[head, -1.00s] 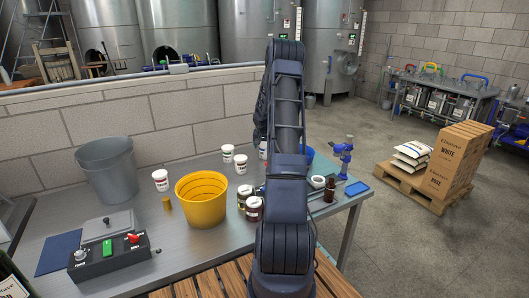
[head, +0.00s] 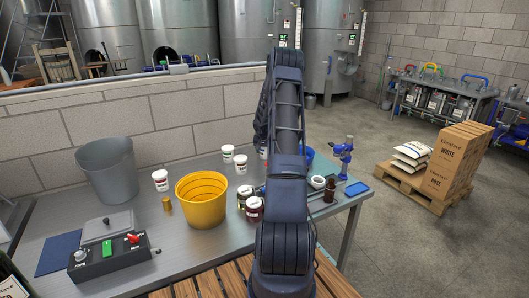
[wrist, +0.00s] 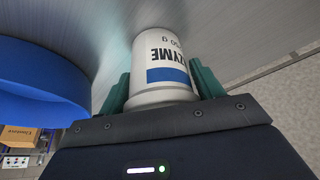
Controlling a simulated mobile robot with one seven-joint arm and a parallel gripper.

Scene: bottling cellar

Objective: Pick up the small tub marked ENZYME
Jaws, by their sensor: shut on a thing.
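The small white tub marked ENZYME (wrist: 160,52) shows in the wrist view, its lettering upside down above a blue band. My gripper (wrist: 160,92) has its two green fingers against opposite sides of the tub, shut on it. The tub's far end lies near the grey metal table surface; I cannot tell whether it touches.
A blue round vessel (wrist: 35,95) is close left of the tub in the wrist view. Several white tubs, including one (head: 227,153), stand on the table (head: 130,215). Two dark jars (head: 254,210), a yellow bucket (head: 201,205) and a grey bucket (head: 106,170) stand left of my arm.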

